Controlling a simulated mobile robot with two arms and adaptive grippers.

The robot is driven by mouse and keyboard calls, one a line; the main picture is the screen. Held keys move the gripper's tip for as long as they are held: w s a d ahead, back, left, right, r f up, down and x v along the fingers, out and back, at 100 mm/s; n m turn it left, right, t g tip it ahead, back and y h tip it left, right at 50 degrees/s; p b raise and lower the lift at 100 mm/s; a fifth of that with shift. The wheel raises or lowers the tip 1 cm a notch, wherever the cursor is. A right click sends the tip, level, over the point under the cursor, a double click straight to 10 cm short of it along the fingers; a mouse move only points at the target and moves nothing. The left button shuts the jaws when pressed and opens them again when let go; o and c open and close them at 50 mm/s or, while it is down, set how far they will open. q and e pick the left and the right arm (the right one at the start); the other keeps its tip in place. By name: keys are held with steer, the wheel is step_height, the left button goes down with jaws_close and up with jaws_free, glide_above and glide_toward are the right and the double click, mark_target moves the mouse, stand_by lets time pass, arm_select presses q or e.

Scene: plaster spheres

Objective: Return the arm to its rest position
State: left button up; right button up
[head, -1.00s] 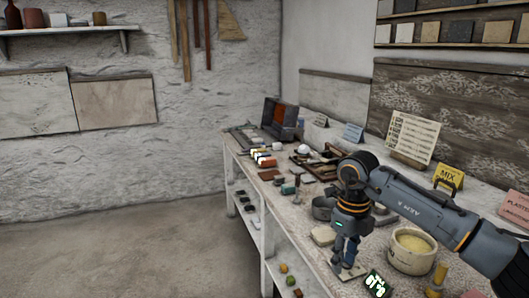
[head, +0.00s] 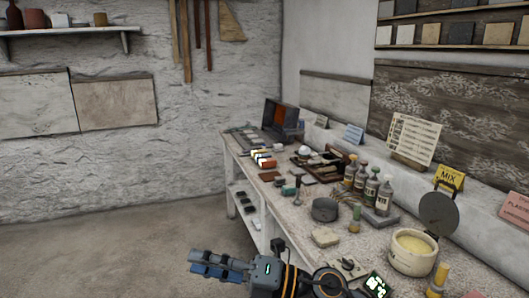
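My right gripper (head: 205,263) is low in the head view, in front of the bench, with its fingers pointing left. Nothing shows between the fingers, but they lie close together at this angle and I cannot tell whether they are open. My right forearm comes in from the bottom edge beside the bench front. The workbench (head: 390,228) runs along the right wall. My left gripper is not in view.
On the bench stand a dark grey bowl (head: 324,209), a pale block (head: 325,237), several bottles (head: 371,189), a cream pot (head: 413,261) and a green-lit display (head: 376,285). A white ball (head: 304,150) sits farther back. The floor (head: 130,255) at left is clear.

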steer(key=w+d+f+m+t+h, duration=0.25)
steer(key=d+m+t+h, duration=0.35)
steer(key=d+m+t, duration=0.45)
steer(key=w+d+f+m+t+h, duration=0.1)
steer(key=w+d+m+t+h, duration=0.2)
steer(key=d+m+t+h, duration=0.75)
steer(key=s+d+f+m+g+h, duration=0.1)
steer(key=s+d+f+m+g, duration=0.2)
steer(key=f+m+g, duration=0.4)
steer(key=s+d+f+m+g+h, duration=0.25)
steer(key=f+m, duration=0.25)
steer(key=f, duration=0.3)
steer(key=s+d+f+m+g, duration=0.2)
steer(key=s+f+g, duration=0.4)
steer(key=s, duration=0.6)
steer(key=s+d+f+m+g, duration=0.25)
steer(key=s+f+g, duration=0.25)
steer(key=s+f, duration=0.45)
step_height(320, 180, down, 23)
steer(key=s+n, duration=0.1)
steer(key=s, duration=0.2)
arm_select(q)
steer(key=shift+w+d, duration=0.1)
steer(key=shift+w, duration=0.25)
arm_select(e)
steer(key=s+d+f+g, duration=0.2)
steer(key=s+d+f, duration=0.1)
steer(key=s+f, duration=1.4)
